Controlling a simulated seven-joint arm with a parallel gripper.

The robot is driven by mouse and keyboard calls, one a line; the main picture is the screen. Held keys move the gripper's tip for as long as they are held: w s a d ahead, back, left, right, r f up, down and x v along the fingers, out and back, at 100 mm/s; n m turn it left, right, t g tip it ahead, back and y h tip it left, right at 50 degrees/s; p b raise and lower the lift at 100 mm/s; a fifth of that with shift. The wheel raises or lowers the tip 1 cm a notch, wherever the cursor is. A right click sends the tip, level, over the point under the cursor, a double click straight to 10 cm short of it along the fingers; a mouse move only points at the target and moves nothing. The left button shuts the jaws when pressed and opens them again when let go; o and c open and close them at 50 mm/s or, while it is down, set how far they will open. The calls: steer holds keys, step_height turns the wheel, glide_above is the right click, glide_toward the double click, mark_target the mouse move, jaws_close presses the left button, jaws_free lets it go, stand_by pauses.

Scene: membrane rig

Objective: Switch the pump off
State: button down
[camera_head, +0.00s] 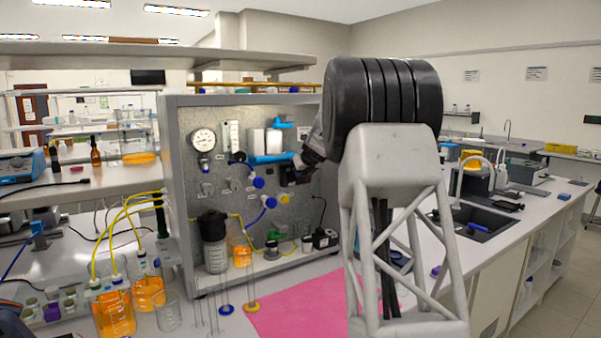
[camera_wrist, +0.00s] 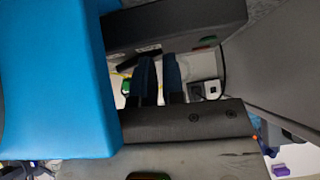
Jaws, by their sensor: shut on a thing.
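My gripper (camera_head: 298,166) is at the rig panel's right side, by a dark box (camera_head: 290,176). In the wrist view my gripper's two dark blue fingers (camera_wrist: 159,62) are close together, with their tips at the dark grey box (camera_wrist: 175,25). A short black lever-like part (camera_wrist: 140,56) is at the tips, and the fingers appear shut on it. The exact grip is hidden. A small green and reddish mark (camera_wrist: 205,42) shows on the box. I cannot tell for certain which part is the pump's switch, nor its position.
A large blue block (camera_wrist: 60,80) fills the wrist view's left side. The grey rig frame (camera_head: 178,200) surrounds the panel. A gauge (camera_head: 203,140), blue valves (camera_head: 257,182) and a dark-lidded canister (camera_head: 214,245) are to the left. The pink mat (camera_head: 290,305) below is bare.

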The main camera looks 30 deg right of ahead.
steer(key=shift+w+a+f, duration=0.15)
steer(key=shift+w+a, duration=0.25)
steer(key=shift+w, duration=0.05)
steer(key=shift+s+a+f, duration=0.15)
steer(key=shift+a, duration=0.4)
steer(key=shift+s+a+f, duration=0.1)
steer(key=shift+s+a, duration=0.05)
steer(key=shift+s, duration=0.2)
steer(key=shift+s+d, duration=0.25)
steer(key=shift+s, duration=0.35)
steer(key=s+d+f+v, duration=0.1)
steer(key=v, duration=1.1)
steer(key=shift+d+r, duration=0.25)
steer(key=shift+d, duration=0.1)
steer(key=shift+s, duration=0.15)
